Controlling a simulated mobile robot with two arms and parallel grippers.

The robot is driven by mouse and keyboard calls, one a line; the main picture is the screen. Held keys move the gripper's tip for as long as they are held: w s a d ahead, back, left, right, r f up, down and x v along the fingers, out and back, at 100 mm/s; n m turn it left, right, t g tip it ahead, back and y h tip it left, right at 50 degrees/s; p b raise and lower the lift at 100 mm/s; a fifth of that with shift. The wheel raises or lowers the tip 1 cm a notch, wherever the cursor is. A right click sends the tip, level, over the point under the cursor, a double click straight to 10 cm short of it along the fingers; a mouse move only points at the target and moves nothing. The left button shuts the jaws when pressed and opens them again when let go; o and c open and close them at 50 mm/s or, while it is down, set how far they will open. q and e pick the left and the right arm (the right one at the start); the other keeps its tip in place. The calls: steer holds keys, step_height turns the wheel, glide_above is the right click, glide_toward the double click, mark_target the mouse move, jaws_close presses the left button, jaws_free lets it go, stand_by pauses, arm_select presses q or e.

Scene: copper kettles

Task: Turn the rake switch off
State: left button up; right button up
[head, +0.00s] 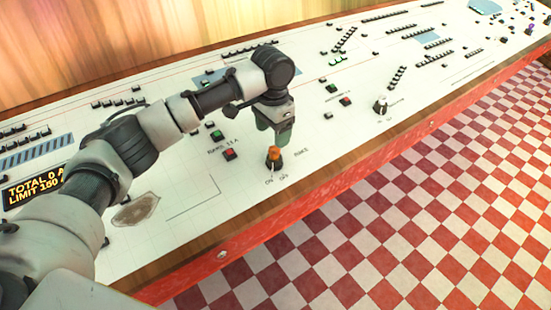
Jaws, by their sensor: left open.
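The rake switch (274,159) is a small knob with an orange top on the white control panel (330,150), with ON and OFF marked in front of it and a label to its right. My left gripper (275,140) points down right above and behind the switch, its fingertips close to the orange top. It is open; whether the fingers touch the knob I cannot tell. Which mark the knob points to is too small to tell. My right gripper is not in view.
Red and green buttons (230,154) lie just left of the switch. Another dark knob (380,104) stands to the right. A lit display (35,187) is at the far left. The panel's wooden front edge (330,180) borders a checkered floor (430,200).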

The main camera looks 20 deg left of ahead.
mark_target(273, 147)
arm_select(q)
step_height(273, 147, down, 9)
steer(key=shift+r, duration=0.2)
steer(key=c, duration=0.9)
